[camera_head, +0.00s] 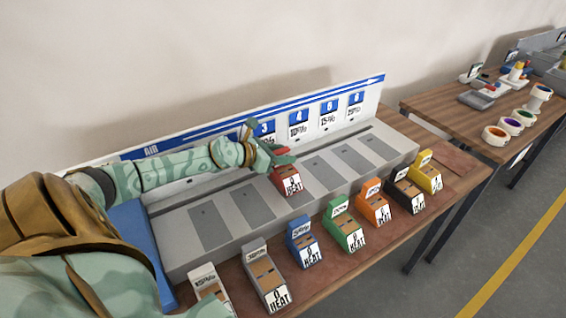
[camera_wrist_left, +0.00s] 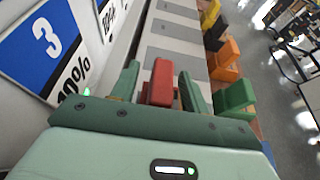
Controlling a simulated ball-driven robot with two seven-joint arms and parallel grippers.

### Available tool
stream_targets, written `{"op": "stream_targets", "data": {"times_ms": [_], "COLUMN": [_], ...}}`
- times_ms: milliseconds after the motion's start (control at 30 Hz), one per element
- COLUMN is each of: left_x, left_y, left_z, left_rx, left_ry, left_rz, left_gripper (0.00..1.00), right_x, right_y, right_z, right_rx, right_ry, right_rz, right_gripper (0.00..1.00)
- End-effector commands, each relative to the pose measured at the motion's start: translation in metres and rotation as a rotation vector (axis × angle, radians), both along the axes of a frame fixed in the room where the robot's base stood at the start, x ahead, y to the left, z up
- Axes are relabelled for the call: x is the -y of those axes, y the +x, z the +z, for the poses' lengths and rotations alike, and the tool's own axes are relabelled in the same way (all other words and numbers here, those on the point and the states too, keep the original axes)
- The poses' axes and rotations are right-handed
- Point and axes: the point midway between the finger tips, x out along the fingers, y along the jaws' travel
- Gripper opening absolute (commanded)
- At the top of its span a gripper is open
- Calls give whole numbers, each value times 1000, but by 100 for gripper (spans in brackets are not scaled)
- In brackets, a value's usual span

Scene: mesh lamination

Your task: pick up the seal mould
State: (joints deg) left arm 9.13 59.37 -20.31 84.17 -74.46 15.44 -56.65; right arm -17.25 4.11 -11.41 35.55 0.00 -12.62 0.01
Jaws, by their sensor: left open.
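The seal mould appears to be the red block (camera_head: 289,181) with a white front marked HEAT; it stands on the grey plates of the long station (camera_head: 178,243). My left gripper (camera_head: 274,156) is right at its top, reaching in from the left. In the left wrist view the red block (camera_wrist_left: 160,83) stands between the two green fingers of my left gripper (camera_wrist_left: 160,88), which are apart. The gripper hides part of the block's top, and I cannot tell whether a finger touches it. My right gripper is not in view.
Similar blocks in white, grey, blue (camera_head: 303,241), green (camera_head: 343,225), orange (camera_head: 373,203), black and yellow (camera_head: 428,172) line the wooden table's front. A blue-and-white numbered panel (camera_head: 328,112) stands behind the station. A second table (camera_head: 452,117) with rolls is at right.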

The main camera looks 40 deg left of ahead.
Motion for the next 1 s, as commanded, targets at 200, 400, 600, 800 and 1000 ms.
{"op": "stream_targets", "data": {"times_ms": [200, 400, 600, 800, 1000], "left_x": [4, 4, 4, 4, 3], "left_y": [14, 14, 14, 14, 14], "left_z": [-6, -6, -6, -5, 3], "left_rx": [0, 0, 0, 1, 3], "left_ry": [0, 1, 1, 1, 3], "left_rz": [0, 0, 0, 1, -1], "left_gripper": [45, 37, 0, 0, 0], "right_x": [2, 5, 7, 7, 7], "right_y": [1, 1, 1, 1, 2], "right_z": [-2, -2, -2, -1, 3], "right_rx": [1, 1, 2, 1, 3], "right_ry": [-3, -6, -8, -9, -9], "right_rz": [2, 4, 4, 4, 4], "right_gripper": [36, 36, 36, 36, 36]}}
